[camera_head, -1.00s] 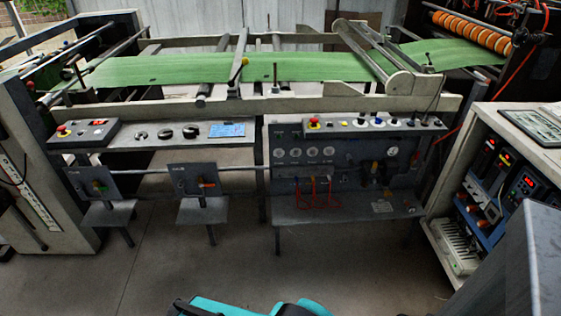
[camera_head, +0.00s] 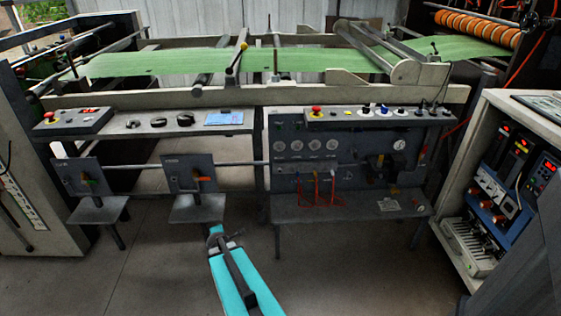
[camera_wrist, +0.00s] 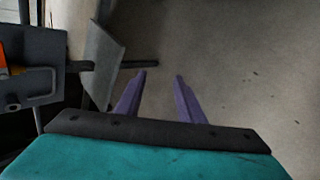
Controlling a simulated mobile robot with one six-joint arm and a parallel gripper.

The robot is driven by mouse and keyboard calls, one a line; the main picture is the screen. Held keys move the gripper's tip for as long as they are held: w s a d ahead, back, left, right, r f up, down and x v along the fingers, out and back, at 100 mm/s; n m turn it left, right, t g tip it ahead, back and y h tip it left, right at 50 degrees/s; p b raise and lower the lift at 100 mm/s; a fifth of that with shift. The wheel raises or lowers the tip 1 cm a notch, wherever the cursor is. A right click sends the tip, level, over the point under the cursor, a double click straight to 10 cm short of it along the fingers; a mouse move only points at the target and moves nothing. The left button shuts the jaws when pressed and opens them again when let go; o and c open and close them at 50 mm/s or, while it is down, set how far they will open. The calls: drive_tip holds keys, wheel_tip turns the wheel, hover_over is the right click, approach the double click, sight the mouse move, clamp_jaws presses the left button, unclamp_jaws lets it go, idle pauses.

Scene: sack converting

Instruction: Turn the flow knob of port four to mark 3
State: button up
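The grey port panel (camera_head: 350,180) stands right of centre in the head view. It has a row of several round pale dials (camera_head: 314,145) with small fittings and red hoses (camera_head: 316,190) below them. Port labels and marks are too small to read, so I cannot tell which part is port four's flow knob. My gripper (camera_wrist: 158,77) is open and empty in the wrist view, its two purple fingers apart over bare floor. In the head view my arm reaches up from the bottom, its end low, left of the panel and in front of the bench.
A cabinet with electronics (camera_head: 510,185) is at right. Floor in front is clear.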

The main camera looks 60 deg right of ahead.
sight(280, 148)
drive_tip(key=d+r+n+t+h+b, duration=0.25)
drive_tip(key=d+r+b, duration=0.2)
drive_tip(key=d, duration=0.75)
drive_tip(key=s+d+r+n+t+h+b, duration=0.1)
drive_tip(key=s+d+r+n+h+b, duration=0.2)
drive_tip(key=d+r, duration=0.5)
drive_tip(key=s+d+r+n+t+h+b, duration=0.2)
drive_tip(key=s+d+r+n, duration=0.4)
drive_tip(key=d, duration=0.5)
wheel_tip(280, 148, up, 2)
drive_tip(key=shift+d+r+n+h+b, duration=0.15)
drive_tip(key=shift+d+n+h+b, duration=0.2)
drive_tip(key=shift+h+b, duration=0.4)
drive_tip(key=shift+x, duration=6.8)
